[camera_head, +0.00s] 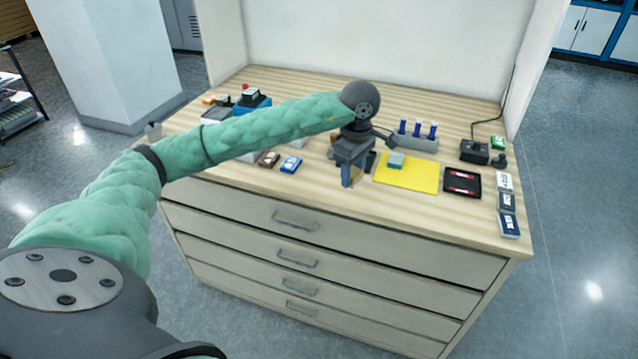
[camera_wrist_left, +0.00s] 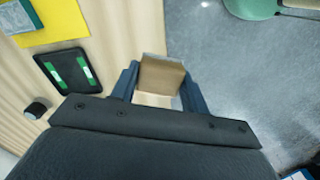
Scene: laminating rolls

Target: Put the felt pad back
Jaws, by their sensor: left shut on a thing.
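My left gripper (camera_head: 351,178) points down over the front edge of the wooden counter, just left of the yellow sheet. In the left wrist view, the gripper (camera_wrist_left: 160,95) is shut on a tan, block-like piece (camera_wrist_left: 161,76) with a brown top face. I cannot tell for sure that this piece is the felt pad. In the head view the gripper hides most of it. A teal block (camera_head: 396,160) lies on the yellow sheet (camera_head: 415,178). My right gripper is in neither view.
A dark tray (camera_head: 462,183) lies right of the yellow sheet. A grey rack (camera_head: 415,143) with blue-and-white sticks stands behind. Small packs (camera_head: 508,222) line the right edge. A blue pack (camera_head: 291,164) lies left of the gripper. Drawers (camera_head: 330,257) are below.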

